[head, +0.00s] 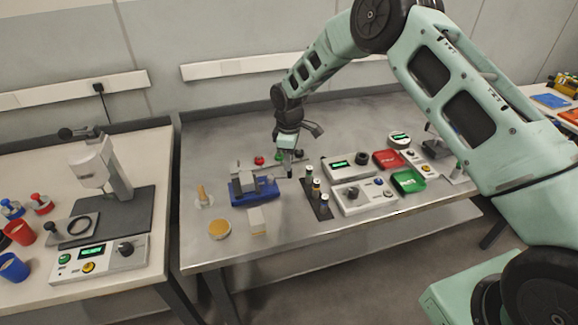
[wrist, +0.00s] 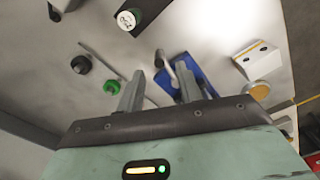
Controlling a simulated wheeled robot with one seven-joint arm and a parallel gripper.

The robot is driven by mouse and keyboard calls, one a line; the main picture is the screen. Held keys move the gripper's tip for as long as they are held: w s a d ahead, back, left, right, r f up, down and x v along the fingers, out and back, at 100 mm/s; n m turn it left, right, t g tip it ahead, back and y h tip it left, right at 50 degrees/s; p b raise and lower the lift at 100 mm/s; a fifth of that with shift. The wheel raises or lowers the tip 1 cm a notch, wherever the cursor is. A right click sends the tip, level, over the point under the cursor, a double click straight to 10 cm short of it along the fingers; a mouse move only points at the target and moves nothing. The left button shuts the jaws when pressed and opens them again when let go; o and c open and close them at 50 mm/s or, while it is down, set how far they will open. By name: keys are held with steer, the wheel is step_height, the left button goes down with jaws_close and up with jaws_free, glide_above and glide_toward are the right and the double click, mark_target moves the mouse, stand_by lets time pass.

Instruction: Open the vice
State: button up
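The vice (head: 253,190) has a blue base and grey metal parts and sits on the metal workbench, left of the middle. My gripper (head: 289,170) is low over the bench at the vice's right end. In the wrist view, my gripper (wrist: 160,72) has its two fingers apart. The blue vice (wrist: 191,76) shows beyond the right finger and partly behind it. A small grey part (wrist: 160,60), which looks like the vice's handle, appears between the fingertips. I cannot tell whether the fingers touch it or how far the jaws are apart.
A dark rack with small cylinders (head: 317,200) and a control box (head: 362,195) stand right of the vice. Coloured knobs (head: 259,161) stand behind. The bench's front right is clear.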

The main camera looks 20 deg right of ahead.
steer(key=shift+f+p, duration=0.5)
steer(key=shift+f, duration=2)
jaws_close()
